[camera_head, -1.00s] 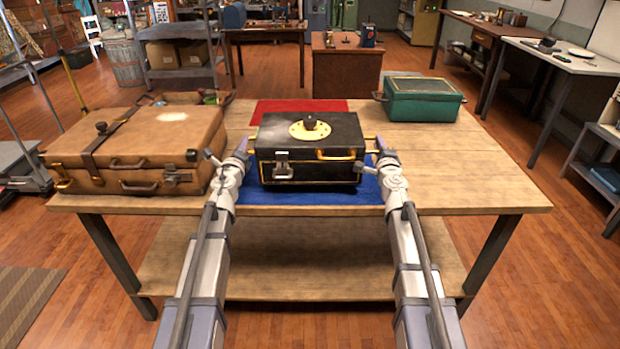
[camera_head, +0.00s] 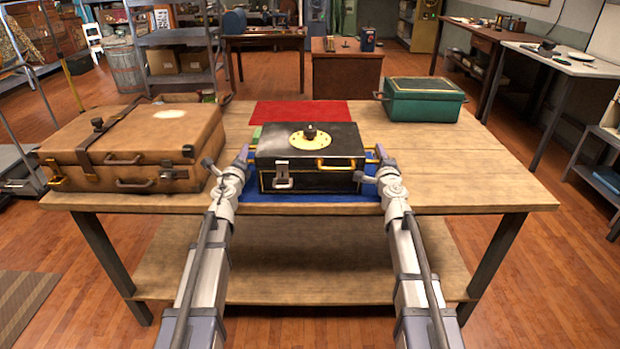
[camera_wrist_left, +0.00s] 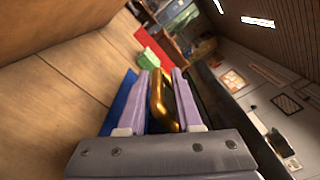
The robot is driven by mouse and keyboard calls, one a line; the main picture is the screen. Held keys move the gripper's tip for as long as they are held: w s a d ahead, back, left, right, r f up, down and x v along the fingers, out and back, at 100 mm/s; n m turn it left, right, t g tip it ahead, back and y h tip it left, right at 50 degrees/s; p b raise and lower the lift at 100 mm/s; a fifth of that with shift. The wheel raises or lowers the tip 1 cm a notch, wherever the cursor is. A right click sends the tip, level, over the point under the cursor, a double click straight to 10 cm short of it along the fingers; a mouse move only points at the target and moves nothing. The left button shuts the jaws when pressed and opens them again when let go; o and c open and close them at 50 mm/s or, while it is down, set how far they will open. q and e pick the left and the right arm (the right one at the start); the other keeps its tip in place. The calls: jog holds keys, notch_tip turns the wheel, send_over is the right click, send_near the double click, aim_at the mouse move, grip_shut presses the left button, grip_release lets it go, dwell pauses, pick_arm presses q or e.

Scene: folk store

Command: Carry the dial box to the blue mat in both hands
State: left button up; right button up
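The dial box (camera_head: 325,176) is black with gold trim and a round gold dial plate on its lid. It is level at the blue mat (camera_head: 300,198), whose front strip and side parts show around it; I cannot tell whether its underside touches the mat. My left gripper (camera_head: 246,155) is at the box's left side. In the left wrist view its fingers (camera_wrist_left: 162,95) are closed around a gold side handle (camera_wrist_left: 160,101). My right gripper (camera_head: 378,155) is at the right side handle, its fingertips partly hidden, apparently gripping it.
A brown suitcase (camera_head: 150,145) stands on the table (camera_head: 470,165) close left of my left gripper. A red mat (camera_head: 300,112) lies behind the box, with a small green object (camera_head: 257,133) between. A green case (camera_head: 424,100) stands at back right. The table's right side is clear.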

pick_arm(q)
jog(key=o, duration=0.3)
pick_arm(e)
jog(key=o, duration=0.3)
jog(key=shift+r, duration=0.1)
pick_arm(q)
jog(key=shift+s, duration=0.15)
jog(key=s, duration=1.1)
jog(key=shift+s+a, duration=0.1)
jog(key=shift+s, duration=0.3)
pick_arm(e)
jog(key=s, duration=1.2)
jog(key=shift+s+a, duration=0.1)
